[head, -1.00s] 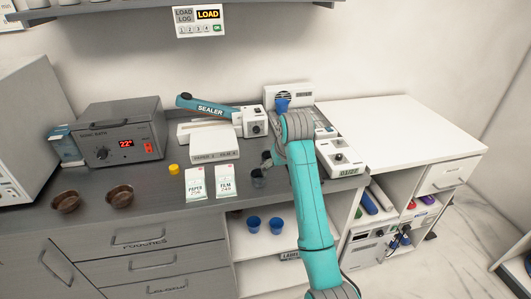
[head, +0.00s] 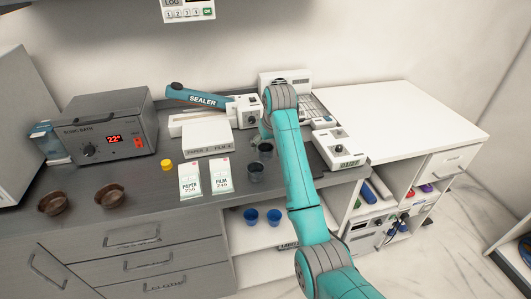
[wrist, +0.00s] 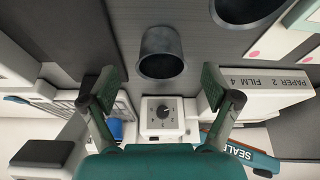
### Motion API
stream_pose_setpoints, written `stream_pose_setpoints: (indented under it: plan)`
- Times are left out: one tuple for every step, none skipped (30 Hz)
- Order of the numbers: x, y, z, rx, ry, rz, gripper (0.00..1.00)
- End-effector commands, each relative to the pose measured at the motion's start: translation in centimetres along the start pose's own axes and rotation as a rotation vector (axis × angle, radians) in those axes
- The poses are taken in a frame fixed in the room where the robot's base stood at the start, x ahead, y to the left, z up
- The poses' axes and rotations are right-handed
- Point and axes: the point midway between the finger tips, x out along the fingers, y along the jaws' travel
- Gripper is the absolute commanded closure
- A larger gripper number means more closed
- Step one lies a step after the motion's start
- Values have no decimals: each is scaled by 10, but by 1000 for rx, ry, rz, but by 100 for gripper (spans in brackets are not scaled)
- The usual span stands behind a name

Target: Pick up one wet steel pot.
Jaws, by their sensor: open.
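Two dark grey steel pots stand close together on the dark counter in the head view, a front one (head: 257,172) and a back one (head: 266,150) partly hidden by my arm. In the wrist view one pot (wrist: 161,52) lies just beyond and between the fingertips, its dark mouth showing. The other pot (wrist: 245,10) is cut off at the top right edge. I cannot tell which are wet. My gripper (wrist: 158,78) is open and empty, its fingers wide apart. In the head view it is mostly hidden by my arm.
A white sealer (head: 203,120) stands behind, with paper (head: 190,180) and film (head: 220,176) packs left of the pots. Two brown bowls (head: 110,196) and a yellow cap (head: 167,164) are further left. Blue cups (head: 274,217) sit on the shelf below. The white top at right is clear.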

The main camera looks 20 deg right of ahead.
Motion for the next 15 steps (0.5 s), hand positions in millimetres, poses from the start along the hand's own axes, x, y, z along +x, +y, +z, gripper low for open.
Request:
stream_pose_setpoints:
  plan:
    - [8, -1, -3, 0, -4, 0, 12]
    - [11, -1, -5, 0, -2, 0, 12]
    - [16, -2, -6, 0, -4, 0, 12]
    - [21, -1, -6, 0, -3, 0, 12]
    - [24, -1, -6, 0, -2, 0, 12]
    - [28, -1, -5, 0, -3, 0, 12]
    - [31, -1, -6, 0, -2, 0, 12]
    - [32, -1, -6, 0, -1, 0, 12]
    - [34, -1, -6, 0, 0, 0, 12]
    - [35, -1, -6, 0, 0, 0, 12]
    - [35, -1, -6, 0, 0, 0, 12]
    - [35, -1, -6, 0, 0, 0, 12]
    - [35, -1, -6, 0, 0, 0, 12]
    - [35, -1, -6, 0, 0, 0, 12]
    - [35, -1, -6, 0, 0, 0, 12]
